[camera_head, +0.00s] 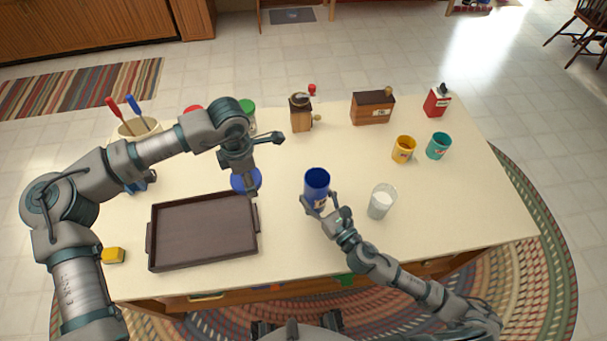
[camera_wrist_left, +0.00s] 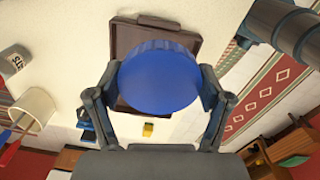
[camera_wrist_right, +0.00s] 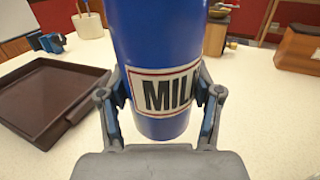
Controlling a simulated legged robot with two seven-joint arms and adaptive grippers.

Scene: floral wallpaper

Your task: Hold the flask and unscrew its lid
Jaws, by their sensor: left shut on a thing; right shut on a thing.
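The blue flask (camera_head: 317,180) stands upright in the middle of the table, with its dark open top showing in the head view. Its "MILK" label (camera_wrist_right: 168,92) faces my right wrist camera. My right gripper (camera_head: 318,201) is shut on the flask's lower body, one finger on each side. The round blue lid (camera_head: 241,181) is apart from the flask, to its left near the tray's back right corner. My left gripper (camera_head: 258,167) is shut on the lid; in the left wrist view the lid (camera_wrist_left: 158,80) fills the space between the fingers.
A dark brown tray (camera_head: 203,232) lies at the front left, and a yellow block (camera_head: 113,256) sits beside it. A glass of white liquid (camera_head: 381,203) stands close right of the flask. Yellow (camera_head: 403,149) and teal (camera_head: 438,146) mugs stand further right. The table's front right is clear.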

